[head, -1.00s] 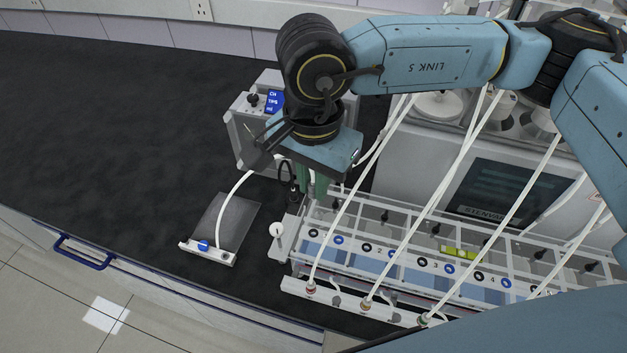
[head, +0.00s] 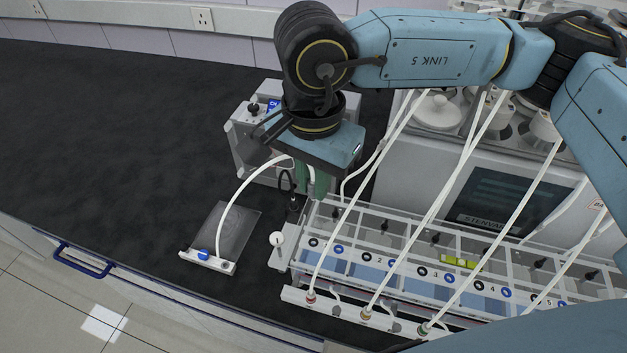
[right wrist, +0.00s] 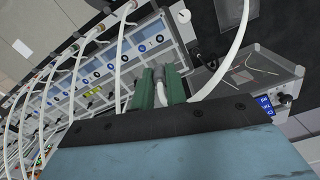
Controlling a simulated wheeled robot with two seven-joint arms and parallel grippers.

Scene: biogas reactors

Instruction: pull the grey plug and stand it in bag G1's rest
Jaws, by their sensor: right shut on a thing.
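My right gripper (head: 313,188) points down at the left end of the clear rack, beside the grey box. Its green fingers are shut on the grey plug (right wrist: 160,78), which is mostly hidden between them. Whether the plug's lower end is free or seated cannot be told. A flat, clear grey bag (head: 228,228) lies on the dark bench to the left. A white strip (head: 222,266) with a blue badge runs along its front edge; its lettering is too small to read. A white tube (head: 236,190) arches from this strip towards the gripper. My left gripper is out of view.
The clear rack (head: 345,212) holds numbered blue compartments, with several white tubes rising across it. A grey box (head: 243,140) stands behind the gripper, and a machine with a dark screen (head: 500,195) behind the rack. The bench left of the bag is clear.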

